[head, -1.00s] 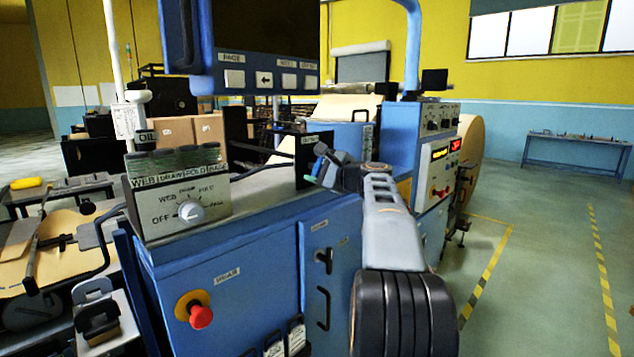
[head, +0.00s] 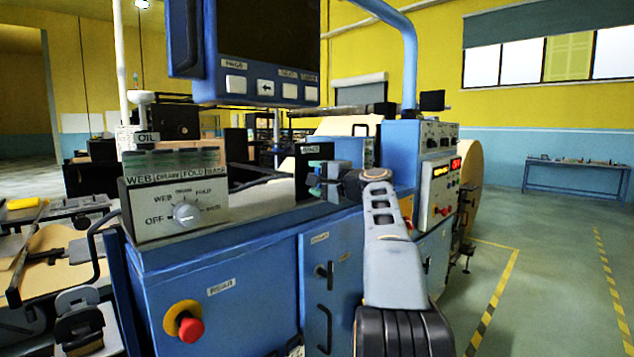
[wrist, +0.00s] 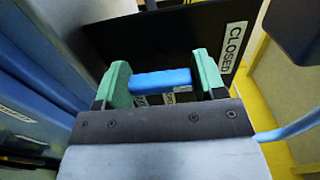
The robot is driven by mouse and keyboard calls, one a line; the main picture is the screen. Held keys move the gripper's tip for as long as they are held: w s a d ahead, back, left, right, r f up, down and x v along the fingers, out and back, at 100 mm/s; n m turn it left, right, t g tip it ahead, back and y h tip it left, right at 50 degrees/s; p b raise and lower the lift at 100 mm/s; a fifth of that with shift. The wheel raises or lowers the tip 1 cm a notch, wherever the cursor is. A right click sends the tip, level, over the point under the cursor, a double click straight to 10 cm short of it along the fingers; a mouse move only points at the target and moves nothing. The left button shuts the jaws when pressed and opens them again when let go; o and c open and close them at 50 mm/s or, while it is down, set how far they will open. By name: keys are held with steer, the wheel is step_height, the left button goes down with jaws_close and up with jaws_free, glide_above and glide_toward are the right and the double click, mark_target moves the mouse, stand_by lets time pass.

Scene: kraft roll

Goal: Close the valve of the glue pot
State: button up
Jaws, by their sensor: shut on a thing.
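My gripper (wrist: 161,82) has green fingers, one on each side of a blue valve handle (wrist: 160,81) in the wrist view, and is shut on it. The handle lies across between the fingers, in front of a dark plate (wrist: 185,40) with a white CLOSED label (wrist: 233,46) to its right. A second label behind the handle is mostly hidden. In the head view my gripper (head: 318,178) is at the black plate (head: 308,160) on the blue machine; the handle is too small to make out there. The glue pot itself cannot be told apart.
A control box (head: 175,195) with a rotary knob stands on the machine top, left of my gripper. A red button (head: 190,328) sticks out of the front. A screen panel (head: 262,85) hangs above. The floor to the right (head: 550,270) is clear.

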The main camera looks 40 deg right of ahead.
stand_by(0.4)
steer(key=o, duration=0.9)
steer(key=s, duration=0.4)
steer(key=s+d+b, duration=0.1)
steer(key=s, duration=0.4)
steer(key=s+d+b, duration=0.1)
steer(key=s, duration=0.3)
steer(key=shift+s+d, duration=0.2)
steer(key=shift+s, duration=0.1)
